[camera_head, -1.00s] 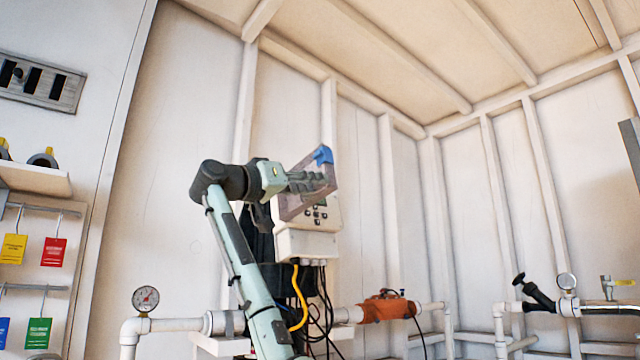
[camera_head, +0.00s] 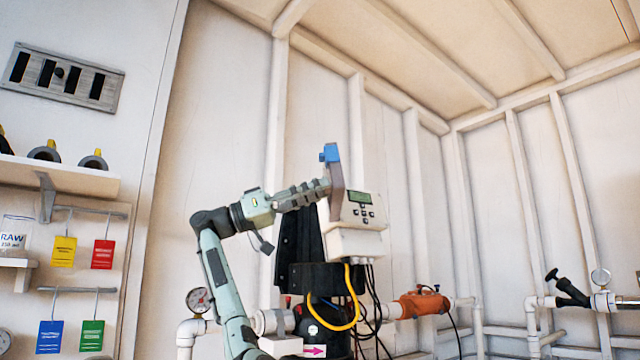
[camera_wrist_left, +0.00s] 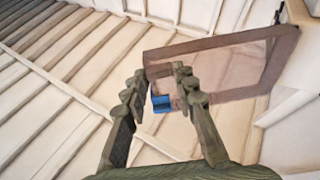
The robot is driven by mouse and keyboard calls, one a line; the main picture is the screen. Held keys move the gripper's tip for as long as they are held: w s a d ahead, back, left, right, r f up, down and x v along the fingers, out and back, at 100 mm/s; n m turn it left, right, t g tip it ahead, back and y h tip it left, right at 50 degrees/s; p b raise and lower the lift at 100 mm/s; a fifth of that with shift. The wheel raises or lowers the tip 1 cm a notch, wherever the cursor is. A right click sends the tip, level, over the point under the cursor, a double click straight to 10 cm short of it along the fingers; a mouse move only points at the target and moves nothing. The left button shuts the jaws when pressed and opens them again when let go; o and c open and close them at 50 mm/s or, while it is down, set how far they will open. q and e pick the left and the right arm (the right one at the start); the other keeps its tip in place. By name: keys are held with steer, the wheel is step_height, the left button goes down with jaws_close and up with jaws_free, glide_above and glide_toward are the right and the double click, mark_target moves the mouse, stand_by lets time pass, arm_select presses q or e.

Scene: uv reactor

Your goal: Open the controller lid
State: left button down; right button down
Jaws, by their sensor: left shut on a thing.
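The controller (camera_head: 360,242) is a pale box on the back wall with a small green screen and dark buttons. Its lid (camera_head: 335,173) is a clear, brownish framed panel, seen almost edge-on at the controller's left side, standing away from the front face. A blue tab (camera_head: 329,153) sits at its top. In the left wrist view the lid (camera_wrist_left: 235,66) spans toward a white box at right, and the blue tab (camera_wrist_left: 161,103) shows between the fingers. My left gripper (camera_head: 325,187) is shut on the lid. It also shows in the wrist view (camera_wrist_left: 156,88). My right gripper is out of view.
Black and yellow cables (camera_head: 352,300) hang below the controller. An orange device (camera_head: 422,304) sits on the white pipe to the right. A gauge (camera_head: 199,300) stands near my left arm. Coloured tags (camera_head: 103,254) and a shelf (camera_head: 70,176) are at left.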

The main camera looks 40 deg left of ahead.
arm_select(q)
steer(key=shift+s+a+f+m+g+h, duration=0.1)
steer(key=shift+s+a+m+g+h, duration=0.2)
steer(key=shift+a+m+g+h, duration=0.45)
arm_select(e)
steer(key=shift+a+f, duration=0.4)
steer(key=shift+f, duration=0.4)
arm_select(q)
steer(key=shift+d, duration=0.1)
steer(key=c, duration=1.2)
jaws_free()
steer(key=v, duration=1.2)
steer(key=shift+d+f, duration=0.1)
steer(key=shift+f, duration=0.05)
